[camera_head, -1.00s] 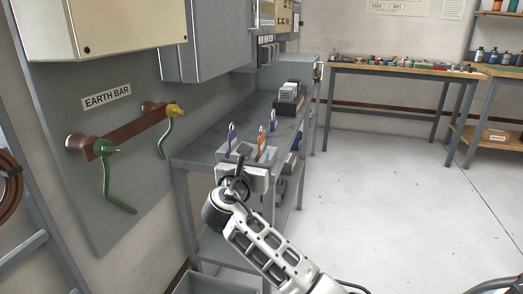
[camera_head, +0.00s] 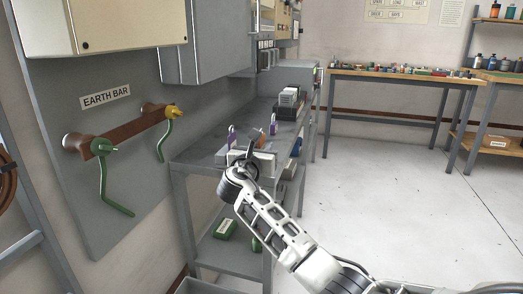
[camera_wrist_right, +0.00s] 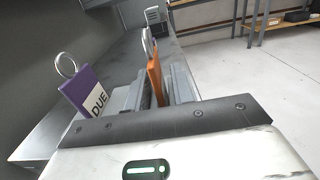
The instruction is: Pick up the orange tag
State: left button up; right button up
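The orange tag (camera_wrist_right: 154,80) stands upright with a metal ring at its top. In the right wrist view it is seen nearly edge-on, between the two grey fingers of my right gripper (camera_wrist_right: 160,90). The fingers look apart, with a narrow gap around the tag; contact is not clear. In the head view my right gripper (camera_head: 252,152) is over the near end of the grey bench and hides most of the tag. A purple tag (camera_wrist_right: 90,92) marked DUE stands left of the gripper. My left gripper is not in view.
Another purple tag (camera_head: 273,125) stands farther along the grey bench (camera_head: 205,152). A dark holder with pale cards (camera_head: 290,97) is behind it. A grey cabinet (camera_head: 205,45) hangs above the bench's left side. The floor to the right is clear.

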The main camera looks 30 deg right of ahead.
grip_shut()
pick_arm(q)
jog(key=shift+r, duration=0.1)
